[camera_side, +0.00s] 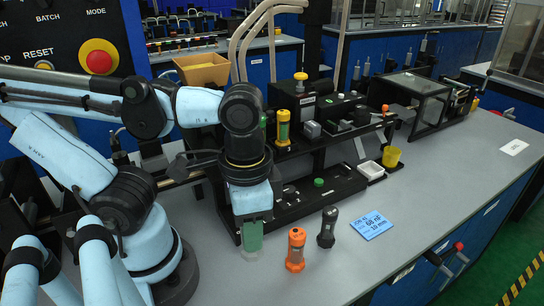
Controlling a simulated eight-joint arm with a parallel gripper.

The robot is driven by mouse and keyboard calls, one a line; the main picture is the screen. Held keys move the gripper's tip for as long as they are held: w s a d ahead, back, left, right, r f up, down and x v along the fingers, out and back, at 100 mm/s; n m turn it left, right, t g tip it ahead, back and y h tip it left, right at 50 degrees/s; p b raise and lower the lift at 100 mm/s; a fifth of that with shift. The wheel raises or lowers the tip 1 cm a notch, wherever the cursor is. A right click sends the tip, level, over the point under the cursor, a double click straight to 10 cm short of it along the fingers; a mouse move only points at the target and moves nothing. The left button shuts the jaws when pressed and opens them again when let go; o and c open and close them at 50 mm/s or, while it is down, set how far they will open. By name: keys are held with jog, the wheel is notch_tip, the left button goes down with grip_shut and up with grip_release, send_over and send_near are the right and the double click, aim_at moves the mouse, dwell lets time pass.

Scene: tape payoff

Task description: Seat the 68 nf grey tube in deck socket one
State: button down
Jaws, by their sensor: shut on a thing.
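My gripper (252,240) points straight down low over the front of the bench, left of the loose tubes. It is shut, with a flat green piece at its tip; what it grips is mostly hidden, and I cannot tell which thing it is. A dark grey tube (327,227) stands upright on the bench, apart from my gripper. An orange tube (296,250) stands upright between them, nearer the camera. A yellow tube (283,127) stands in the black deck (330,192) unit behind, by a mark 3. Socket one cannot be made out; my arm covers the deck's left part.
A blue card (371,225) reading 68 nF and 10 mm lies right of the grey tube. A white tray (371,170) and a yellow cup (391,157) stand behind it. The black machine unit (416,100) is at the back. The bench's right front is clear.

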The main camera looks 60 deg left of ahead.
jog(key=shift+w+a+r, duration=0.2)
jog(key=shift+w+r, duration=0.05)
jog(key=w+a+r+n, duration=0.2)
jog(key=a+r+n, duration=0.1)
jog(key=a, duration=0.5)
jog(key=w+a+r+n, duration=0.2)
jog(key=w+a+n, duration=0.1)
jog(key=a, duration=0.5)
jog(key=w+a+r+n, duration=0.2)
jog(key=a+r+n, duration=0.1)
jog(key=a, duration=0.5)
jog(key=shift+d+f, duration=0.15)
jog(key=shift+f, duration=1.3)
jog(key=shift+d+f, duration=0.1)
jog(key=shift+f, duration=1.35)
jog(key=shift+f, duration=0.6)
jog(key=c, duration=1.1)
grip_release()
jog(key=shift+r, duration=0.1)
